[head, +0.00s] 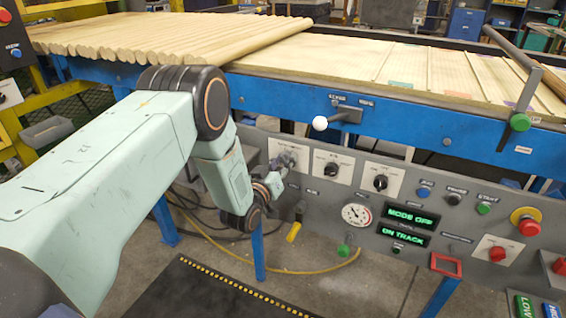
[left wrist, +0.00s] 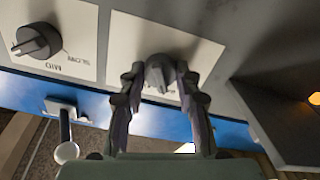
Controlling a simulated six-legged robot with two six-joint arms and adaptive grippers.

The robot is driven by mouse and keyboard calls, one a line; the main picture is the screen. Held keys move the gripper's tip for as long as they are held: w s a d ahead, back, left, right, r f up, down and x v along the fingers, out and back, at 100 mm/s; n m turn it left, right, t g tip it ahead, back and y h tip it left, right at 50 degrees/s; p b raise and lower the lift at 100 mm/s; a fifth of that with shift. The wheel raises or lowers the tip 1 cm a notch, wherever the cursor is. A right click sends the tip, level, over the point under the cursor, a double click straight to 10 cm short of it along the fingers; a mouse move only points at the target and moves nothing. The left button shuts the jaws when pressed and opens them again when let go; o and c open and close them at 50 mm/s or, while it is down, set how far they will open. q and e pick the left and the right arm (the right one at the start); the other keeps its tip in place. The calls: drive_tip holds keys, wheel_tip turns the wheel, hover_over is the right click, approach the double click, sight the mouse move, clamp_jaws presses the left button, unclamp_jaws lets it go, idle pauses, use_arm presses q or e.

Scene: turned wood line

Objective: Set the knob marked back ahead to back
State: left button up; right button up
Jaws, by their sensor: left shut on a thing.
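My left gripper (head: 284,164) reaches to the leftmost white-plated knob on the grey control panel. In the left wrist view its fingers (left wrist: 160,82) are shut on a grey knob (left wrist: 159,68), one finger on each side. The knob's white plate (left wrist: 196,48) shows around it, but its marks are hidden or too blurred to read. In the head view the gripper largely covers this knob, and only part of its plate (head: 297,150) shows. I cannot read a back ahead label there. My right gripper is not in view.
Two black knobs (head: 332,168) (head: 381,182) sit to the right. A white-balled lever (head: 320,123) is above. Displays (head: 409,217) read MODE OFF and ON TRACK. A red emergency button (head: 529,226) is far right. Wood rods (head: 180,38) lie on the blue-framed line.

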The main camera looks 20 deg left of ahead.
use_arm(q)
drive_tip(key=o, duration=1.2)
drive_tip(key=shift+c, duration=0.2)
drive_tip(key=shift+s, duration=0.1)
drive_tip(key=s, duration=1.2)
